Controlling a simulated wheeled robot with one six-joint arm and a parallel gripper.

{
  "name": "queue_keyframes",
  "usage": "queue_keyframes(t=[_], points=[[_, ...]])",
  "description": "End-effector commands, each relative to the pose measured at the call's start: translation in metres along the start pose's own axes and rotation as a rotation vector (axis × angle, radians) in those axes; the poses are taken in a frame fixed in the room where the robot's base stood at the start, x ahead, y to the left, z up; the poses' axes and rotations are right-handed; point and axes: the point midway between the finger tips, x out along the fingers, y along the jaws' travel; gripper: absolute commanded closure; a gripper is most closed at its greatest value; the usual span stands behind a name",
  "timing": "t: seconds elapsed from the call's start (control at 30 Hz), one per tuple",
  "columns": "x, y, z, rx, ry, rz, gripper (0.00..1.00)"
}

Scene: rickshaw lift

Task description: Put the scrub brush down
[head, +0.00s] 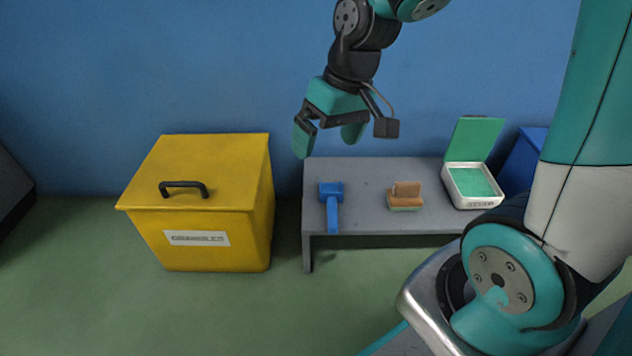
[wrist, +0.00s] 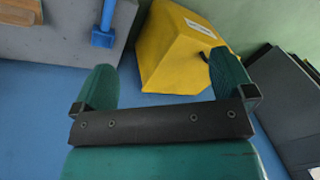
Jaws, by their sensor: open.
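The scrub brush (head: 405,196), with a brown body and handle and a green underside, rests on the grey bench (head: 365,172) right of its middle. Part of it also shows at the top left corner of the wrist view (wrist: 20,10). My gripper (head: 328,142) is open and empty, raised above the bench near its left end. It is apart from the brush, up and to the left of it. In the wrist view the two green fingers (wrist: 160,85) are spread wide with nothing between them.
A blue hammer-shaped tool (head: 331,200) lies on the bench's left part. A white box with a raised green lid (head: 473,180) stands at its right end. A closed yellow bin (head: 205,200) with a black handle stands on the floor left of the bench. A blue wall is behind.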

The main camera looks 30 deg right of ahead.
Motion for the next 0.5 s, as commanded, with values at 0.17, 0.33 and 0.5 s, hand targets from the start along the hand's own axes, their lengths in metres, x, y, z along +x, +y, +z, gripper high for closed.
queue_keyframes(t=[0.17,0.33,0.5], points=[[-0.03,-0.104,0.07,-0.332,-0.02,-0.11,0.0],[-0.041,-0.134,0.11,-0.471,-0.039,-0.156,0.0],[-0.041,-0.136,0.116,-0.488,-0.044,-0.162,0.0]])
